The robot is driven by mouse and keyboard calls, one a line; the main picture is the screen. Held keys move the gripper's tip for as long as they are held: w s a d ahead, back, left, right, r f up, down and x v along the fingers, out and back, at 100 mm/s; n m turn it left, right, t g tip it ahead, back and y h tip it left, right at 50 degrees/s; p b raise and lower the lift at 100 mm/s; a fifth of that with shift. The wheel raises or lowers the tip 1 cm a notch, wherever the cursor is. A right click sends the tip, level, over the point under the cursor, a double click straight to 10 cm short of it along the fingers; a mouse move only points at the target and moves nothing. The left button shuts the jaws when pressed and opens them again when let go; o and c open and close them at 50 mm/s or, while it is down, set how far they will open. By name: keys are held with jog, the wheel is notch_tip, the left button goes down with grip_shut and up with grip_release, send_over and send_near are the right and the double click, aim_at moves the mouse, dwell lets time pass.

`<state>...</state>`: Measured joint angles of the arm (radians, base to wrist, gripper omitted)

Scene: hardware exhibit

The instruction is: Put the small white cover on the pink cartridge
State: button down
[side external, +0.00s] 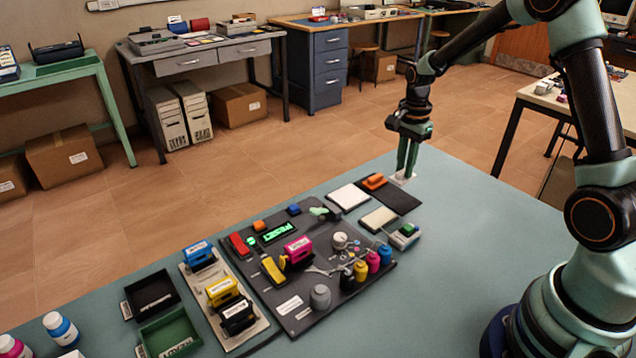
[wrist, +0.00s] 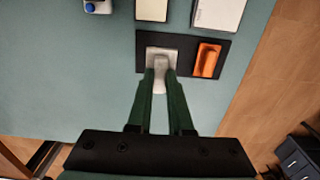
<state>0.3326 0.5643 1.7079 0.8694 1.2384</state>
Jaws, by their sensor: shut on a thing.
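The small white cover (side external: 402,179) is between the fingertips of my gripper (side external: 406,171), at the far right corner of the black mat (side external: 402,200). In the wrist view the white cover (wrist: 161,53) shows between and beyond the two dark green fingers of my gripper (wrist: 161,76), which are shut on it. I cannot tell whether it still touches the mat (wrist: 184,67). The pink cartridge (side external: 298,250) sits upright on the dark grey panel (side external: 322,302), well to the left of and nearer than my gripper. The wrist view does not show the cartridge.
An orange handled piece (side external: 375,181) lies on the mat beside the cover. White pads (side external: 348,196) and a small green-and-white device (side external: 404,236) lie close by. Several small bottles (side external: 373,260) stand along the panel's right. The table right of the mat is clear.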

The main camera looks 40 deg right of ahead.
jog(key=w+a+r, duration=0.2)
jog(key=w+a, duration=0.1)
jog(key=a, duration=1.3)
notch_tip(320, 180, up, 3)
send_over(298, 244)
jog(key=shift+d+f, duration=0.1)
jog(key=shift+f, duration=2.45)
jog(key=shift+f, duration=0.55)
jog(key=shift+c, duration=1.8)
grip_release()
